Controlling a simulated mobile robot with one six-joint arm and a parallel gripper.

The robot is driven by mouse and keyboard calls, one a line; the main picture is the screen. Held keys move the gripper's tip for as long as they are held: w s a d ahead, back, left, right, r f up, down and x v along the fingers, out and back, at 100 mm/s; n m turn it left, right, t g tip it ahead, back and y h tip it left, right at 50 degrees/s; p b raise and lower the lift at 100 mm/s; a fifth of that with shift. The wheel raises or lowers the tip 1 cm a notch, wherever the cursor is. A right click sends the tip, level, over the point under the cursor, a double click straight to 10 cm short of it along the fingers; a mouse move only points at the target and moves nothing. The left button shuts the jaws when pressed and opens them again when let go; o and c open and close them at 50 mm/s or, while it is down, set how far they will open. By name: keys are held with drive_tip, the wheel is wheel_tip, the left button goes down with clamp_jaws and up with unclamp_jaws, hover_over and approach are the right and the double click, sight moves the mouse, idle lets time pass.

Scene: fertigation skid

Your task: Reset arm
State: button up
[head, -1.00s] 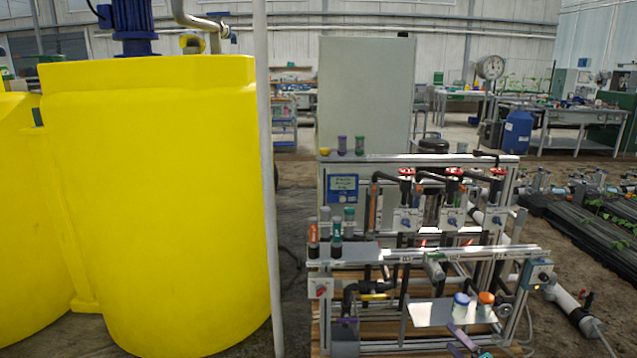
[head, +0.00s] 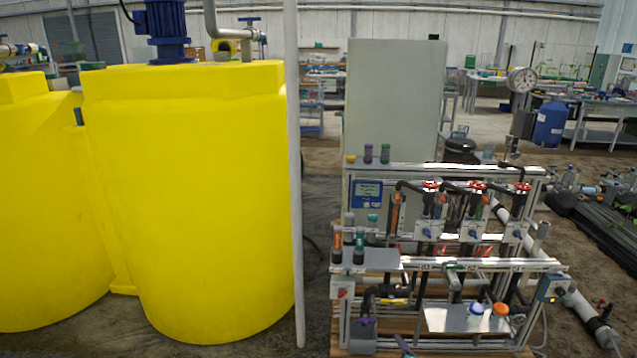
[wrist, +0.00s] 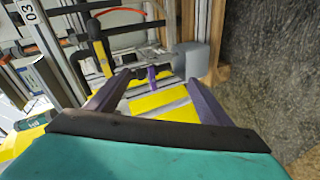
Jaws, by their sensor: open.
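My gripper (wrist: 160,98) fills the lower part of the wrist view, with a teal body and two purple fingers. The fingers are spread apart, with nothing held between them. Beyond them are a small purple handle (wrist: 152,76), a grey block (wrist: 189,60) and yellow surfaces. In the head view only a small purple and teal bit of my gripper shows at the bottom edge, low in front of the pipe skid (head: 470,265); the rest is out of frame. I cannot tell its exact distance from the skid parts.
Yellow tanks (head: 190,200) and a pale post (head: 294,170) stand left of the skid. Bottles stand on a grey plate (head: 378,260). A black pipe (wrist: 98,35) lies close in the wrist view.

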drive_tip(key=s+a+f+m+g+h+p, duration=0.1)
drive_tip(key=s+a+f+m+g+p, duration=0.15)
drive_tip(key=s, duration=0.45)
drive_tip(key=s+a+f+m+g+h+p, duration=0.1)
drive_tip(key=s+a+f+m+g, duration=0.2)
drive_tip(key=s, duration=0.4)
drive_tip(key=s+a+f+m+g+p, duration=0.1)
drive_tip(key=s+m+g+p, duration=0.1)
drive_tip(key=s+g, duration=0.35)
drive_tip(key=s+a+r+m+g+y, duration=0.1)
drive_tip(key=s+m+g, duration=0.6)
drive_tip(key=s, duration=1.8)
drive_tip(key=shift+s+a+r+m+g, duration=0.15)
drive_tip(key=shift+a+r+m+g, duration=0.35)
drive_tip(key=shift+a, duration=0.45)
drive_tip(key=shift+r, duration=0.1)
